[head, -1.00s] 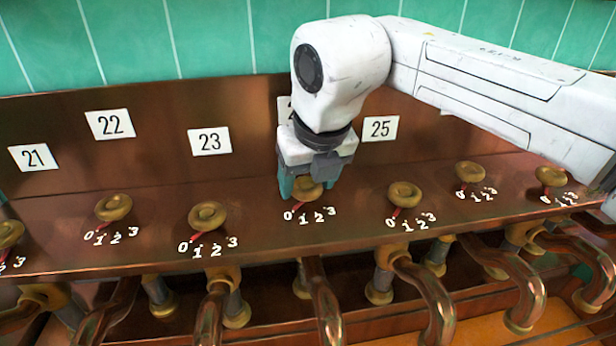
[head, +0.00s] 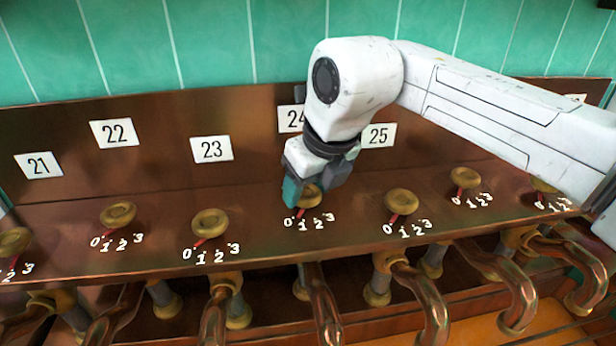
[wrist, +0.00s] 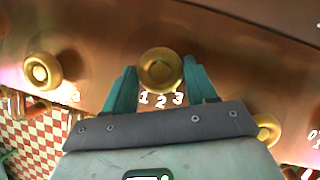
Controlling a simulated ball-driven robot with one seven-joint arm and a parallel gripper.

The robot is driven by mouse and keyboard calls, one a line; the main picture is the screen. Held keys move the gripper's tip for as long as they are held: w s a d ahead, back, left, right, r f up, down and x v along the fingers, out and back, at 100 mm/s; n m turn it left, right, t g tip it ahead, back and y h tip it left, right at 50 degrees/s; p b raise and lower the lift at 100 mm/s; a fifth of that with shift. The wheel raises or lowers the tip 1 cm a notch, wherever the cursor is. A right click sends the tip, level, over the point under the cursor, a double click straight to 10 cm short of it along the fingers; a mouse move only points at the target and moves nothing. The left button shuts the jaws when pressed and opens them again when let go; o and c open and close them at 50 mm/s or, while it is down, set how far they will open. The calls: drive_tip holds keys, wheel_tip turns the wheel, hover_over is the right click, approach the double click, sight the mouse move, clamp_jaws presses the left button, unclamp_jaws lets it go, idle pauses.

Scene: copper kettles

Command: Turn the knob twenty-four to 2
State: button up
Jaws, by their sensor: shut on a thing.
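Knob twenty-four is a round brass knob (head: 311,199) on the copper ledge, below plate 24 (head: 291,118), which my wrist partly covers. Its red pointer is partly in view and points to the lower left, towards the 0 side of its 0–3 scale (head: 310,223). My gripper (head: 305,196) is over the knob, with its teal fingers on either side. In the wrist view the knob (wrist: 161,71) sits between the two fingertips of my gripper (wrist: 160,85). There 1, 2 and 3 show below the knob; the 0 and the pointer are hidden.
Similar knobs stand left and right: one under plate 23 (head: 210,223) and one under plate 25 (head: 401,202). Their red pointers are at the 0 side. Curved copper pipes (head: 322,305) run below the ledge. A copper back panel and green tiled wall (head: 200,45) stand behind.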

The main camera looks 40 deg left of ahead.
drive_tip(key=n+g+p, duration=0.1)
drive_tip(key=n, duration=0.1)
drive_tip(key=n+p, duration=0.2)
drive_tip(key=shift+w+r+n+g, duration=0.2)
drive_tip(key=shift+n+g, duration=0.1)
drive_tip(key=shift+g, duration=0.1)
drive_tip(key=shift+w+f+n+g+p, duration=0.1)
drive_tip(key=shift+n+g+p, duration=0.4)
drive_tip(key=shift+n, duration=0.6)
drive_tip(key=shift+w+n+g+p, duration=0.1)
drive_tip(key=shift+n+g+p, duration=0.35)
drive_tip(key=shift+n, duration=0.65)
drive_tip(key=o, duration=1.1)
drive_tip(key=shift+f, duration=0.1)
drive_tip(key=shift+c, duration=0.2)
drive_tip(key=b+v, duration=0.1)
drive_tip(key=v, duration=0.6)
drive_tip(key=shift+r, duration=0.3)
